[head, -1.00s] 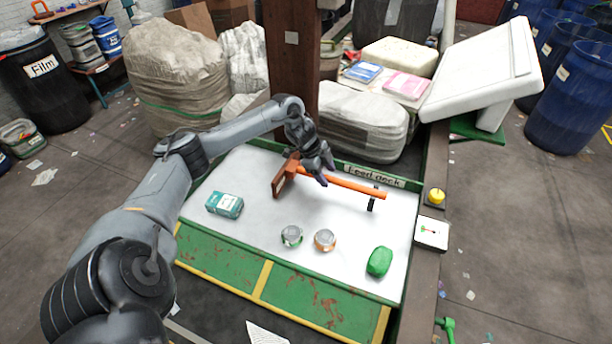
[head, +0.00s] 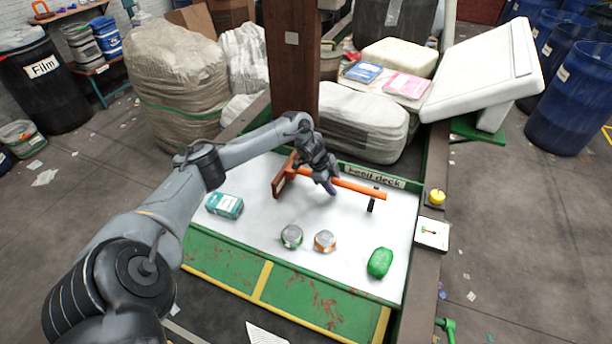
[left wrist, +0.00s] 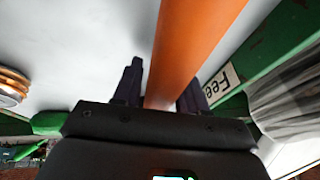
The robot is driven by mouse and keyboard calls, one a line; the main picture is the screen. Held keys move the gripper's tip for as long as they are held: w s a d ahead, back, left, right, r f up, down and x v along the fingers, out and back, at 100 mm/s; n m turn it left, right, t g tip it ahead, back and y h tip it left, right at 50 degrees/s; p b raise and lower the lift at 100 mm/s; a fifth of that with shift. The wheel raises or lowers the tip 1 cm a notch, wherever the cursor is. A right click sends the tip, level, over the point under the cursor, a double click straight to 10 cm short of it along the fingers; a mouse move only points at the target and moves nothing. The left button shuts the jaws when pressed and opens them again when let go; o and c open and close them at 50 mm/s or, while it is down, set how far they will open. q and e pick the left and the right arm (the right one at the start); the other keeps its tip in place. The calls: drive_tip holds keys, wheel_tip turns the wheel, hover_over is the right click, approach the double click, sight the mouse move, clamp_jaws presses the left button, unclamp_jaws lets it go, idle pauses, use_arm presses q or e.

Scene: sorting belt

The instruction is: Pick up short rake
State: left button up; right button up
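The short rake has an orange handle (head: 357,187) and a rust-brown head (head: 282,180). It lies along the back of the white feed deck (head: 270,205), its head at the left. My left gripper (head: 331,186) is over the middle of the handle, fingers pointing down. In the left wrist view the orange handle (left wrist: 190,45) runs between the two dark fingers of the left gripper (left wrist: 160,88). A pale gap shows beside the left finger, so the fingers look open around the handle. Contact with the right finger is unclear. My right gripper is not in view.
A teal box (head: 225,205), two cans (head: 291,236) (head: 325,241) and a green lump (head: 380,262) lie on the deck. A brown post (head: 292,60) and wrapped bales (head: 360,122) stand behind. A yellow button (head: 436,197) is at the right edge.

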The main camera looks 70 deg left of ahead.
use_arm(q)
drive_tip(key=c, duration=0.7)
drive_tip(key=shift+o, duration=0.2)
drive_tip(key=shift+r, duration=0.2)
